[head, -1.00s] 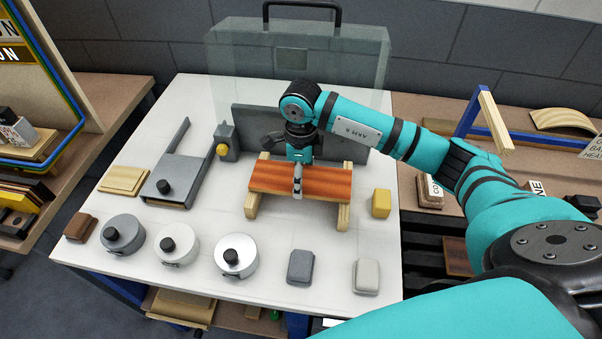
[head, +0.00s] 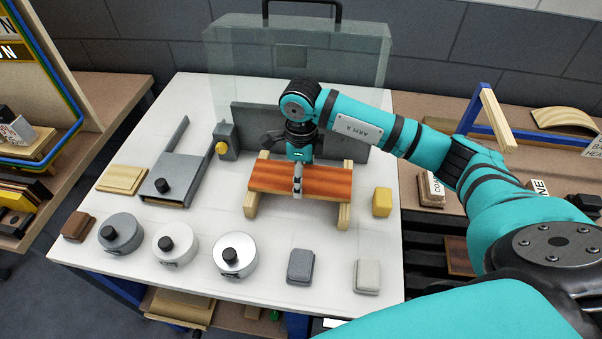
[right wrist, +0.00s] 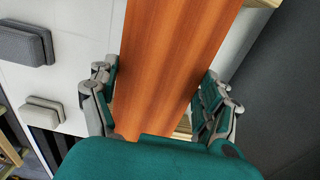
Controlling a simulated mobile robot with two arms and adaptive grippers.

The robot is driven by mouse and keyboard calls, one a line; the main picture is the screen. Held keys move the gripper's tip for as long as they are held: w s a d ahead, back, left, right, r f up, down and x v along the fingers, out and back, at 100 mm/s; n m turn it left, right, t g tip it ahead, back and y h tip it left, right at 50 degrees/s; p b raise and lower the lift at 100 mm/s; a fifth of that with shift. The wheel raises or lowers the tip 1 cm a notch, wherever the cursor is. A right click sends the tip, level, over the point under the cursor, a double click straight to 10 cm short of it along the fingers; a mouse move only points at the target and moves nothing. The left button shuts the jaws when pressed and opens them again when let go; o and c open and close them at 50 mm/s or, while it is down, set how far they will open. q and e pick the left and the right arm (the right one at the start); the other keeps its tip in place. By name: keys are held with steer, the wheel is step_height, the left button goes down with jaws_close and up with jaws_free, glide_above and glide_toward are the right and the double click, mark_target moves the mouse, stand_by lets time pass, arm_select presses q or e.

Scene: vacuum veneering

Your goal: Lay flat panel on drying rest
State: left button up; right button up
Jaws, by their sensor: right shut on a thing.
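The flat panel (head: 325,183) is a reddish-brown wood-grained board. In the head view it lies level across the two pale wooden bars of the drying rest (head: 344,214), one bar near each end. My right gripper (head: 298,182) comes down over the panel's middle and is shut on its two long edges. In the right wrist view the fingers of the right gripper (right wrist: 160,95) stand on both sides of the panel (right wrist: 175,50). Whether the panel's underside fully touches both bars is hard to tell. My left gripper is not in view.
On the white table stand several lidded round pots (head: 234,255), a grey plate fixture (head: 176,178), a yellow block (head: 382,202) and grey blocks (head: 301,265). A grey upright plate (head: 350,140) and a clear cover (head: 225,65) are behind. The table's front middle has some free room.

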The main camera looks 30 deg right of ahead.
steer(key=o, duration=1.2)
steer(key=shift+c, duration=0.2)
step_height(320, 180, up, 12)
